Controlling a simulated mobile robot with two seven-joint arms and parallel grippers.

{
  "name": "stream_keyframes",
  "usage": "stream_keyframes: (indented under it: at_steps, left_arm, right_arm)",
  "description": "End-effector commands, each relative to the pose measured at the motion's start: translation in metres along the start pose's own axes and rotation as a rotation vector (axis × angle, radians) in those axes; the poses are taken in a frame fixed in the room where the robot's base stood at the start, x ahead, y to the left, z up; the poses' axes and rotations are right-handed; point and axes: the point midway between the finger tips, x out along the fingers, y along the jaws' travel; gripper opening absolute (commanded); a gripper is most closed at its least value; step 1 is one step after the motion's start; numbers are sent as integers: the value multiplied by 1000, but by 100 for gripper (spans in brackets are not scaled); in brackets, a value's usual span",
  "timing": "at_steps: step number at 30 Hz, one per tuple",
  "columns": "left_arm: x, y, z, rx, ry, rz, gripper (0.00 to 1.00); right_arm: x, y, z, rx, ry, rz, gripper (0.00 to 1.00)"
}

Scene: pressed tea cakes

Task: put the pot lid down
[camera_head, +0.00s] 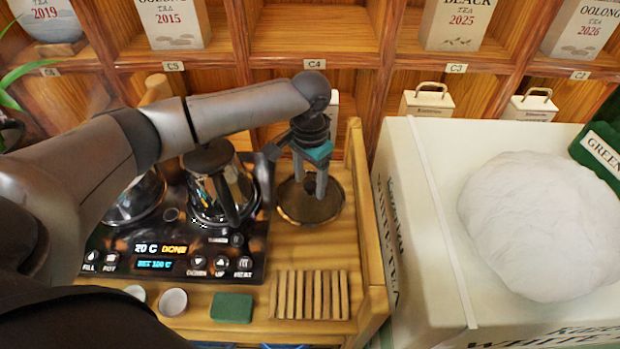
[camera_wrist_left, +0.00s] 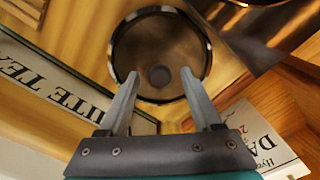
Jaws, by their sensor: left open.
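The pot lid (camera_head: 325,212), a round dark glass disc with a metal rim, lies flat on the wooden tea table (camera_head: 348,252), right of the heating unit. In the left wrist view the lid (camera_wrist_left: 130,50) shows its small dark knob (camera_wrist_left: 159,76) in the middle. My left gripper (camera_head: 309,190) points down over the lid. In the wrist view its open fingers (camera_wrist_left: 160,74) appear on either side of the knob, with gaps between; their exact height over it is unclear. A dark pot (camera_head: 205,160) stands on the heating unit. My right gripper is out of view.
The heating unit (camera_head: 130,245) with a lit display is left of the lid. A slatted wooden rack (camera_head: 310,295), a green block (camera_head: 232,307) and a small cup (camera_head: 173,302) are in front. A white tea crate (camera_head: 420,230) with a large white mound stands right. Shelves rise behind.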

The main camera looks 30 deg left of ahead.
Motion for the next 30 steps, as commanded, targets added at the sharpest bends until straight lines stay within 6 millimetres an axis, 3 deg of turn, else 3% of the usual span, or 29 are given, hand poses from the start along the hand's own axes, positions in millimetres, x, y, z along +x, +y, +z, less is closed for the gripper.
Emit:
stream_keyframes:
  at_steps: [5, 12, 18, 24, 30]
  left_arm:
    - [-22, 0, -1, -1, 3, -1, 66]
    - [-75, 0, -1, 1, 4, 0, 66]
    - [-109, 0, -1, 0, 2, 1, 66]
    - [-122, 0, -1, -1, 1, 0, 66]
    - [-122, 0, 0, -1, 1, 1, 66]
  right_arm:
    - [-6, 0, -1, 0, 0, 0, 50]
    - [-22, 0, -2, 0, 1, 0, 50]
    - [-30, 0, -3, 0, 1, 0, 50]
    - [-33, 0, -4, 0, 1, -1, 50]
    - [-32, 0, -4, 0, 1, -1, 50]
